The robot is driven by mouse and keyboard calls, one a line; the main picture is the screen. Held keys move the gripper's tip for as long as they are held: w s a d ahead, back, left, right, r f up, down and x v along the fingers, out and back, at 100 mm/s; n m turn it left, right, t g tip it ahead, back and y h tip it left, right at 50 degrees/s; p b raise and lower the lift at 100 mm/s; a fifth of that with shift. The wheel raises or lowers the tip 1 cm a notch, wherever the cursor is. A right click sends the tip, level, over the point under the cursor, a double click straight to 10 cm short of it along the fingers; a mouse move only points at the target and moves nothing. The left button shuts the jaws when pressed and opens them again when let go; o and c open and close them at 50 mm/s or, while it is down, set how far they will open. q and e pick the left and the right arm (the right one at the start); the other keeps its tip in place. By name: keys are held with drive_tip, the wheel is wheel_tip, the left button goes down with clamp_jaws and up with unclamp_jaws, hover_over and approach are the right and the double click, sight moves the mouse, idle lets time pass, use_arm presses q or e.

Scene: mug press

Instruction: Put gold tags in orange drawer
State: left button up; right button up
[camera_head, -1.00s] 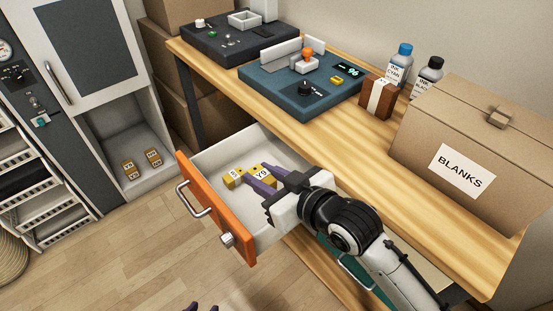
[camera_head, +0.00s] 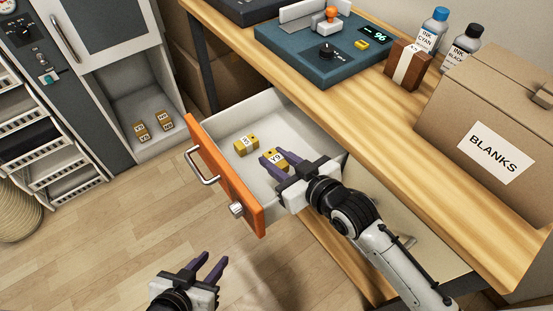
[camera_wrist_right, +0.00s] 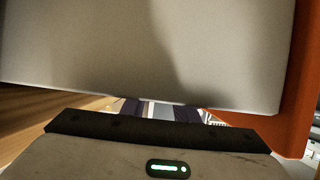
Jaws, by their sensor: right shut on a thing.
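The orange drawer (camera_head: 225,185) is pulled open, with a pale inside and an orange front. One gold tag (camera_head: 246,144) with a white label lies on its floor. My right gripper (camera_head: 272,158) is inside the drawer, shut on another gold tag (camera_head: 279,160) just right of the first. I cannot tell whether the held tag touches the floor. My left gripper (camera_head: 214,264) is open and empty, in front of the drawer over the wood floor. In the right wrist view a pale panel hides most of the fingers, and no tag shows clearly.
Several gold tags (camera_head: 141,131) sit in the open cabinet bay at left. The worktop above the drawer holds a teal press (camera_head: 310,60), a brown box with a pale band (camera_head: 408,68), two ink bottles (camera_head: 431,30) and a BLANKS carton (camera_head: 490,110). Open floor lies in front.

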drive_tip(key=shift+f, duration=0.5)
drive_tip(key=o, duration=1.1)
drive_tip(key=shift+r, duration=0.1)
drive_tip(key=shift+r, duration=0.3)
drive_tip(key=p+v, duration=0.1)
drive_tip(key=v, duration=1.1)
drive_tip(key=shift+r+p, duration=0.1)
drive_tip(key=shift+p, duration=0.25)
